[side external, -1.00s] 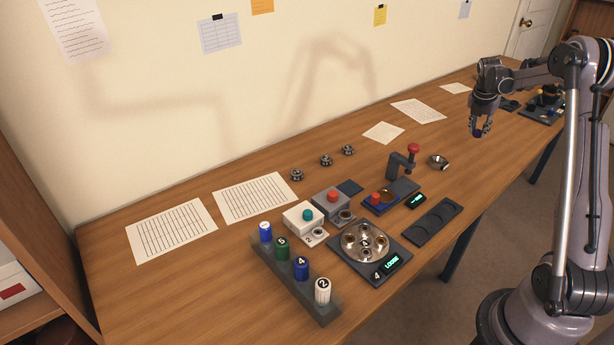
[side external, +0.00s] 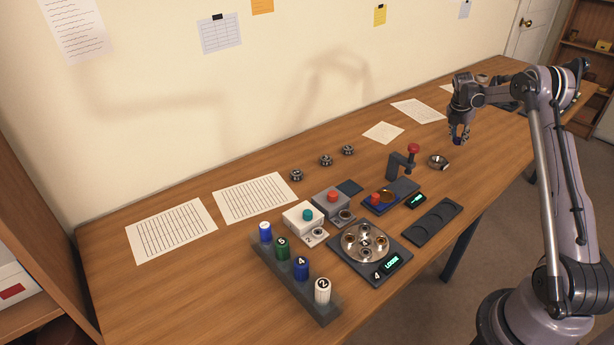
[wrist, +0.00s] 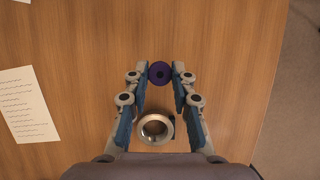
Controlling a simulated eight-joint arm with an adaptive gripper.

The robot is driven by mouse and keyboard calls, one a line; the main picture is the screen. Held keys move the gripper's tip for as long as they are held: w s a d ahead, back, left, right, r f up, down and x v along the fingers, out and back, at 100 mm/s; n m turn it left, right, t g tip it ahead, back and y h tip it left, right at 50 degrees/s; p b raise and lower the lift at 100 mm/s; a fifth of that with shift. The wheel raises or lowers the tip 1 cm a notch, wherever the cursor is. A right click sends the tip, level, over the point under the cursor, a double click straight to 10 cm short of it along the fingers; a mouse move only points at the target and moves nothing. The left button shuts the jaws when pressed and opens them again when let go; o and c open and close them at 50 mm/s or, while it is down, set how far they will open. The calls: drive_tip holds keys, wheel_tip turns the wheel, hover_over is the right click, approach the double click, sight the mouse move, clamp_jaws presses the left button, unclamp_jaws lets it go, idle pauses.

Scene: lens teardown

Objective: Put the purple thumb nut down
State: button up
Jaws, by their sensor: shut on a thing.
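The purple thumb nut (wrist: 160,73) is a dark purple ring with a dark centre, pinched between the fingertips of my gripper (wrist: 160,75) in the wrist view. In the side external view my gripper (side external: 458,138) is above the right part of the table, fingers pointing down. The nut (side external: 457,142) shows there only as a small dark purple patch. It appears to be held above the wooden table (side external: 480,180), clear of it.
A small silver dish or ring (side external: 438,161) lies on the table close to my gripper; it also shows in the wrist view (wrist: 155,128). A dark tray with round recesses (side external: 432,222) lies nearer.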

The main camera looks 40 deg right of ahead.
sight(455, 144)
drive_tip(key=shift+w+f, duration=0.25)
drive_tip(key=shift+f, duration=1.9)
drive_tip(key=shift+f, duration=0.15)
drive_tip(key=o, duration=0.9)
drive_tip(key=shift+o, duration=0.2)
